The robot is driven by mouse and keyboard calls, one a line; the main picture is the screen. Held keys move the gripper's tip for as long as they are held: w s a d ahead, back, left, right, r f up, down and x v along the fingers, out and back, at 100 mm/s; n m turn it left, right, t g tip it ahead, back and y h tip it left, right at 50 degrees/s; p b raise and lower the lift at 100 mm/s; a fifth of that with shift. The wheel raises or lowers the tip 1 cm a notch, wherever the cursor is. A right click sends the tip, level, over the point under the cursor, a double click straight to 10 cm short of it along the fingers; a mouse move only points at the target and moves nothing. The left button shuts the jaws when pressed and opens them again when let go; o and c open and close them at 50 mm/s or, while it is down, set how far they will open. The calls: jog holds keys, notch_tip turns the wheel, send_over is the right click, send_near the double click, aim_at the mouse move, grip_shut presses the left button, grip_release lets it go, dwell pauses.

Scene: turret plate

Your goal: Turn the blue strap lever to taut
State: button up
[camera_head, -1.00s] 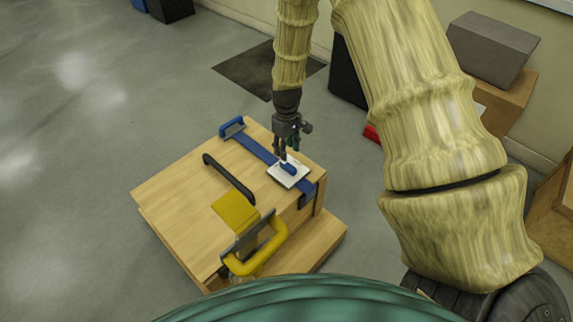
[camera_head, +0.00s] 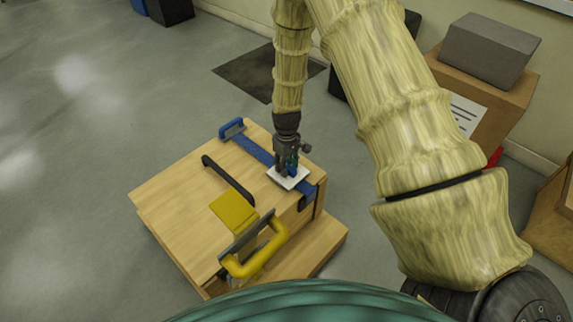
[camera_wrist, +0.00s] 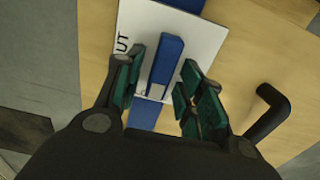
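The blue strap lever (camera_wrist: 166,62) stands on a white plate (camera_wrist: 205,45) marked with letters, of which "UT" shows in the wrist view. The blue strap (camera_head: 254,151) runs across the wooden crate top and under the plate. My gripper (camera_wrist: 158,90) is open, with a green-padded finger on each side of the lever and gaps between pads and lever. In the head view my gripper (camera_head: 287,168) is down at the plate (camera_head: 290,182) and hides most of the lever.
The wooden crate (camera_head: 180,193) also carries a black handle (camera_head: 228,179), a yellow pad (camera_head: 233,209) and a yellow-handled clamp (camera_head: 258,258). A blue end fitting (camera_head: 232,128) sits at the far edge. Boxes (camera_head: 490,50) stand at the back right. Floor at left is clear.

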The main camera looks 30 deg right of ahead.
grip_shut()
jog(key=shift+r+m+p, duration=0.1)
jog(key=shift+m+p, duration=0.2)
jog(key=shift+p, duration=0.1)
jog(key=shift+d+r+m+p, duration=0.1)
jog(key=shift+m+p, duration=0.8)
jog(key=shift+p, duration=0.1)
jog(key=m+p, duration=0.3)
jog(key=m, duration=0.1)
jog(key=shift+d+p, duration=0.2)
jog(key=shift+p, duration=0.1)
jog(key=m+p, duration=0.3)
jog(key=m, duration=0.3)
jog(key=shift+s+d, duration=0.1)
jog(key=shift+d, duration=0.05)
jog(key=m+p, duration=0.1)
jog(key=m, duration=0.1)
jog(key=m+p, duration=0.1)
jog(key=m, duration=0.2)
jog(key=shift+s+d+f, duration=0.1)
jog(key=shift+s+f, duration=0.05)
jog(key=shift+f, duration=0.05)
jog(key=shift+m, duration=0.4)
